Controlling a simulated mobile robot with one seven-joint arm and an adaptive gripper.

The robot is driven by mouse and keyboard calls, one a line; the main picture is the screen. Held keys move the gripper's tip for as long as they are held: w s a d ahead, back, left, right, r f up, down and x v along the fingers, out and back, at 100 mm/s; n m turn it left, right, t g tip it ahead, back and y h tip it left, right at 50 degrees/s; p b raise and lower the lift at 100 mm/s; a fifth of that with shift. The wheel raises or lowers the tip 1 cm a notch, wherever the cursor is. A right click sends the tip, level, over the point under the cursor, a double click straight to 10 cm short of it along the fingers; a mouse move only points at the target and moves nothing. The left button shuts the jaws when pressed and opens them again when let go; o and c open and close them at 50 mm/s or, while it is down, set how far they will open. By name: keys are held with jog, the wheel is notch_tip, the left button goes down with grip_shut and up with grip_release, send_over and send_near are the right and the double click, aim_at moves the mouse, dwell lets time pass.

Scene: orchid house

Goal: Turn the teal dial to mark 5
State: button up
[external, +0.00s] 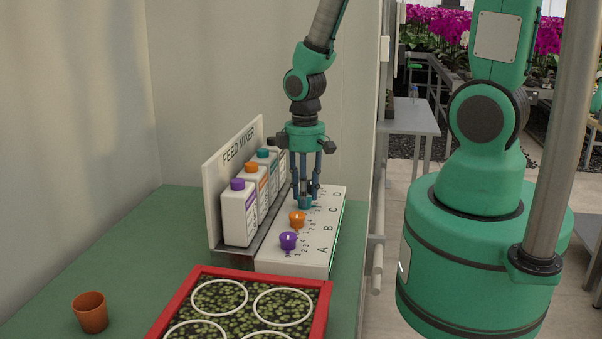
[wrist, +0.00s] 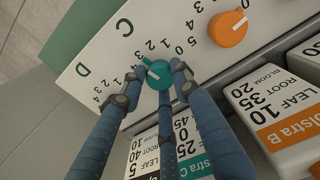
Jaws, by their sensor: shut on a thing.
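The teal dial (wrist: 159,79) is on the sloping white panel (wrist: 85,55), beside the letter C in the wrist view. My gripper (wrist: 157,86) points down at it, with its blue fingers closed around its sides. A short white pointer line shows on the dial's face. Small numbers run beside it, but the fingers hide part of its scale, so I cannot tell which mark it points at. In the external view the teal dial (external: 305,203) sits just below my fingertips, behind the orange dial (external: 297,218).
A purple dial (external: 288,240) is nearest the front of the panel. Several bottles with coloured caps (external: 238,215) stand along its left side, before the FEED MIXER board (external: 217,190). A red-rimmed tray (external: 325,300) and an orange pot (external: 90,312) are in front.

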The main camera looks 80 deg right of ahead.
jog(key=n+p, duration=0.1)
jog(key=n, duration=0.5)
jog(key=n+p, duration=0.1)
jog(key=n, duration=0.5)
jog(key=shift+n, duration=0.3)
dwell(0.3)
jog(key=o, duration=1.2)
jog(key=shift+r, duration=6)
